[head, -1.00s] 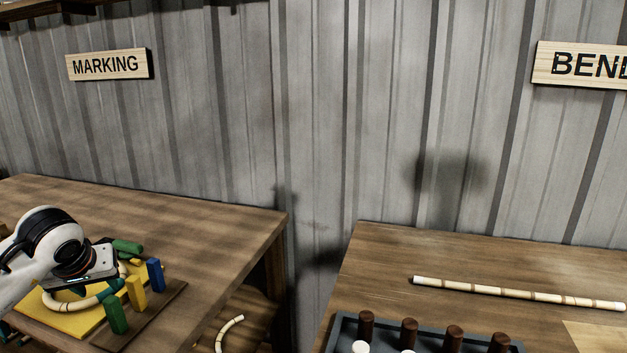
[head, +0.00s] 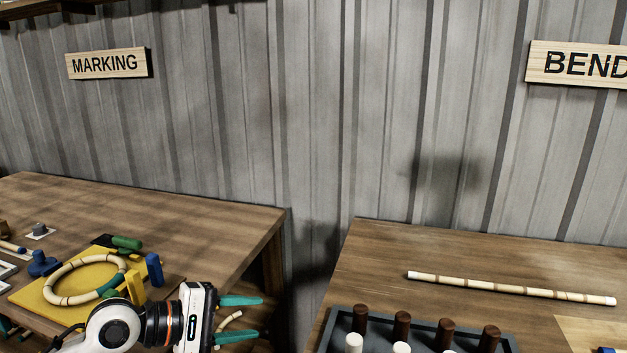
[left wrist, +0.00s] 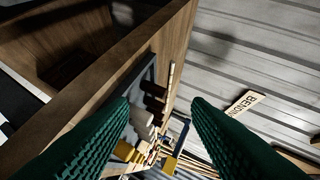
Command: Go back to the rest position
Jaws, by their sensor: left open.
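My left gripper (head: 240,318) is in the lower middle of the head view, in front of the right edge of the marking table. Its two green fingers are apart with nothing between them, and they point right. In the left wrist view the green fingers (left wrist: 160,135) are also wide apart and empty. My right gripper is not in view.
The marking table (head: 190,215) holds a yellow board (head: 35,300) with a rattan ring (head: 60,299) and coloured blocks. The right table (head: 375,255) holds a rattan pole (head: 510,288) and a grey tray (head: 338,318) with brown and white pegs. A gap separates the tables.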

